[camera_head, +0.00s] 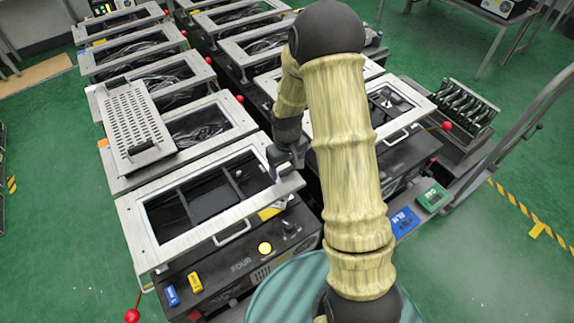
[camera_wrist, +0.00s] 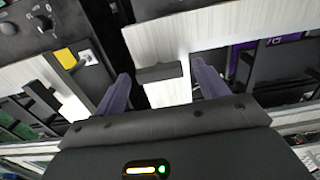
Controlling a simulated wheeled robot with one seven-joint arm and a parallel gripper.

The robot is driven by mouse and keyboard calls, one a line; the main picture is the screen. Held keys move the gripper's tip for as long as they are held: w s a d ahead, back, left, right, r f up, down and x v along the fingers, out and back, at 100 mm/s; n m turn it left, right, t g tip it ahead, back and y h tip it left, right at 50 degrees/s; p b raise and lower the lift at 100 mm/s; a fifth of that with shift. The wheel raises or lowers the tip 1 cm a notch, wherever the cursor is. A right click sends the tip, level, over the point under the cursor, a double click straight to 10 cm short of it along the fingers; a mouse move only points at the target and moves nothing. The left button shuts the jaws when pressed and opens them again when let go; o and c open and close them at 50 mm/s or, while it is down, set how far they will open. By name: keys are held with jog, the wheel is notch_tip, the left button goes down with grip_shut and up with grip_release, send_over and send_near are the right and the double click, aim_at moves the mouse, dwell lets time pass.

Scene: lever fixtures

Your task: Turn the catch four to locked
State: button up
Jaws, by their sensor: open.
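Fixture four, a black box (camera_head: 215,275) marked FOUR, stands at the front left in the head view. Its pale metal frame lid (camera_head: 135,225) lies over the top with a dark window. In the wrist view a short dark catch (camera_wrist: 159,72) lies across a pale metal strip (camera_wrist: 166,40). My gripper (camera_wrist: 161,68) is open, with one purple-grey finger on each side of the catch. Contact cannot be told. In the head view my gripper (camera_head: 280,158) is small and dark at the lid's right end, and I cannot make out the catch there.
More framed fixtures (camera_head: 140,50) stand in rows behind, close together. A perforated plate (camera_head: 133,120) lies on a neighbouring frame. A red ball knob (camera_head: 132,315) sticks out at the front left. A cart rail (camera_head: 520,120) stands at right. Green floor (camera_head: 50,220) is clear at left.

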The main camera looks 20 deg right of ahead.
jog(key=shift+c, duration=0.2)
jog(key=c, duration=0.9)
jog(key=shift+c, duration=0.2)
jog(key=shift+m, duration=0.3)
jog(key=m, duration=0.4)
jog(key=shift+b, duration=0.35)
jog(key=m, duration=0.4)
jog(key=shift+m, duration=0.3)
jog(key=m+p, duration=0.1)
jog(key=m, duration=0.3)
jog(key=shift+r+m, duration=0.1)
jog(key=shift+m, duration=0.2)
jog(key=m+p, duration=0.1)
jog(key=m, duration=0.3)
jog(key=shift+p, duration=0.35)
